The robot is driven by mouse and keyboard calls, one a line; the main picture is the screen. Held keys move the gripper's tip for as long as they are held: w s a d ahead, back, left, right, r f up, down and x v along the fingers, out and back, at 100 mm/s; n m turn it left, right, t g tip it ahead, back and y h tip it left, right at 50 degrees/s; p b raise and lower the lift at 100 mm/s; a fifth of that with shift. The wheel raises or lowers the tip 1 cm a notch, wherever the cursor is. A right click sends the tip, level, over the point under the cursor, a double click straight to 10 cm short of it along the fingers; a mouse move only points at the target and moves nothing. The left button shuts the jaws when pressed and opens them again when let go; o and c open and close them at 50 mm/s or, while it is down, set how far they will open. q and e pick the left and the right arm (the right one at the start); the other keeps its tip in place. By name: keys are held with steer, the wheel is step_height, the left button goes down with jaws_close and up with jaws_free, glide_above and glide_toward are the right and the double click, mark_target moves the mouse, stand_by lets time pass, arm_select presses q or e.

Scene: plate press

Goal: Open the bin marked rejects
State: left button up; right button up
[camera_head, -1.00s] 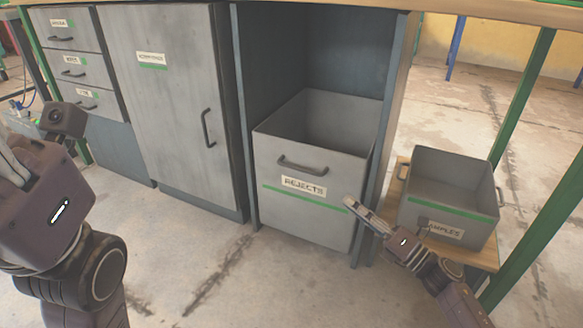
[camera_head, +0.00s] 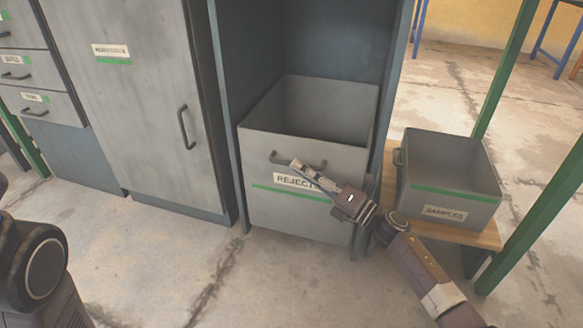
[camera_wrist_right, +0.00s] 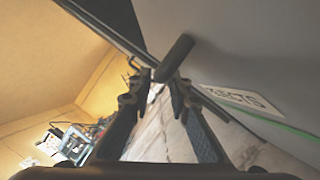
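The rejects bin (camera_head: 262,208) is a grey open-topped box low in the cabinet bay, with a white label, a green stripe and a dark bar handle (camera_head: 272,157). My right gripper (camera_head: 295,164) is at the handle, in front of the bin. In the right wrist view the gripper (camera_wrist_right: 160,82) has its fingers apart, with the handle (camera_wrist_right: 175,56) at or between the tips; I see no clear grip on it. The bin's front (camera_wrist_right: 255,65) is on the right there. My left gripper is out of view; only my left arm shows.
A grey samples bin (camera_head: 450,205) stands on a low wooden shelf (camera_head: 480,236) at right, beside a green table leg (camera_head: 505,70). A closed cabinet door (camera_head: 150,120) and several drawers (camera_head: 20,75) are at left. The floor in front is clear.

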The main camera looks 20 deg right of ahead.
steer(key=shift+b+x, duration=0.4)
steer(key=shift+x, duration=1.15)
steer(key=shift+c, duration=0.2)
jaws_close()
